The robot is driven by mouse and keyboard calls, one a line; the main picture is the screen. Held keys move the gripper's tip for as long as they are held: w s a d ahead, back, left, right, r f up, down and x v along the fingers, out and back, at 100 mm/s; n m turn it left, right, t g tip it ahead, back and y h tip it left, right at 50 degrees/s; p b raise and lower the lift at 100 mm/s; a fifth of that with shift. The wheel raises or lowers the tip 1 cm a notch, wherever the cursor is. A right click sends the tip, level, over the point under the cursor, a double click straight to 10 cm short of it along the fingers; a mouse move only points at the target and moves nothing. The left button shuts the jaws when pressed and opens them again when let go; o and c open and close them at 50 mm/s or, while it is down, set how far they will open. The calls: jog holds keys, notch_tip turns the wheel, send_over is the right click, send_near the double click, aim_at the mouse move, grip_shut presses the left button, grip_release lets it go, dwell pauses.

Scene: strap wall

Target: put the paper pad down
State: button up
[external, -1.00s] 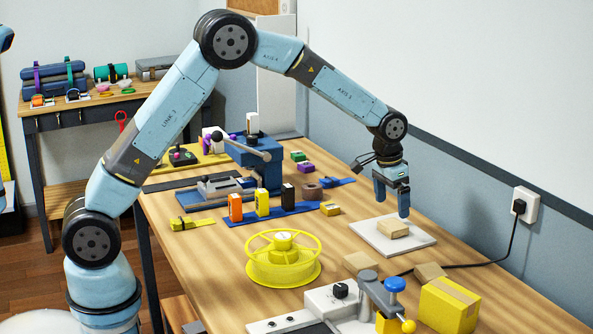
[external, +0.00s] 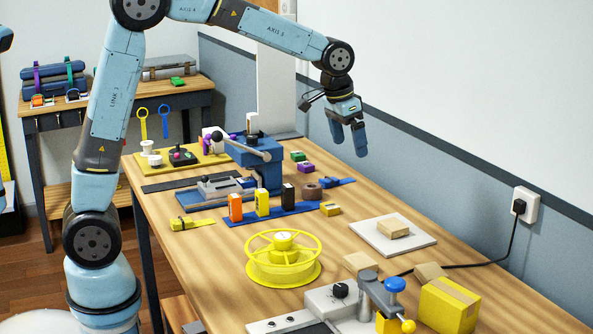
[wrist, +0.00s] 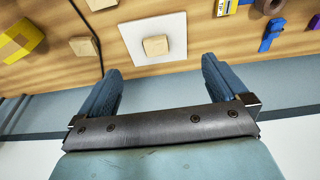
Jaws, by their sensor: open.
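The paper pad (external: 393,228) appears to be the small tan block lying flat on a white square board (external: 369,235) on the bench. In the wrist view the pad (wrist: 155,46) sits near the middle of the board (wrist: 129,31). My gripper (external: 349,140) is open and empty. It hangs in the air well above the bench, behind and to the left of the pad in the external view. In the wrist view both fingers (wrist: 160,70) are spread apart with nothing between them, and the pad lies beyond their tips.
Two other tan blocks (external: 361,262) (external: 430,272) and a yellow box (external: 449,305) lie in front of the board. A yellow reel (external: 283,260) stands to its left. A black cord (external: 480,265) runs to a wall socket (external: 527,207). A blue clamp device (external: 255,165) stands farther back.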

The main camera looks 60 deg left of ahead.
jog(key=s+a+r+t, duration=0.1)
jog(key=s+r, duration=0.2)
jog(key=s, duration=0.3)
jog(key=s+a+r, duration=0.1)
jog(key=s+r, duration=0.2)
jog(key=s, duration=0.2)
jog(key=s+a+f+t, duration=0.1)
jog(key=s+a+t, duration=0.1)
jog(key=s, duration=2.5)
jog(key=shift+a, duration=0.15)
